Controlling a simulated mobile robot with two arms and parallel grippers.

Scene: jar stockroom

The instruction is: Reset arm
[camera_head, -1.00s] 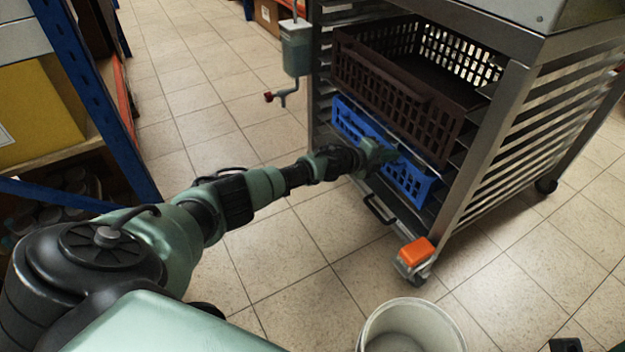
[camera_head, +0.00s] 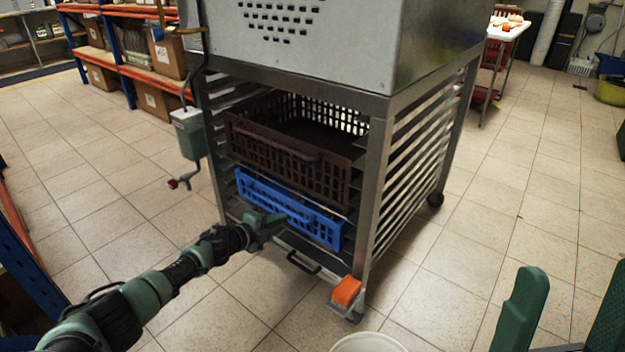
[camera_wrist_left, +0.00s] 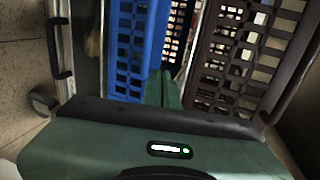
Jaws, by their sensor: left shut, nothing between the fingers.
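My left gripper (camera_head: 272,222) is at the front of the blue crate (camera_head: 285,208), low on the metal rack. In the left wrist view its green fingers (camera_wrist_left: 163,85) are together with nothing between them. They point toward the strip between the blue crate (camera_wrist_left: 135,50) and the dark brown crate (camera_wrist_left: 245,55). I cannot tell whether they touch the blue crate. My right gripper (camera_head: 567,285) shows at the lower right, its two green fingers spread apart and empty over the floor.
The metal rack (camera_head: 376,195) holds the brown crate (camera_head: 300,160) above the blue one. An orange pedal (camera_head: 346,291) is at its front corner, and a white bucket (camera_head: 368,343) stands nearby. Shelves (camera_head: 135,70) are at the back left.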

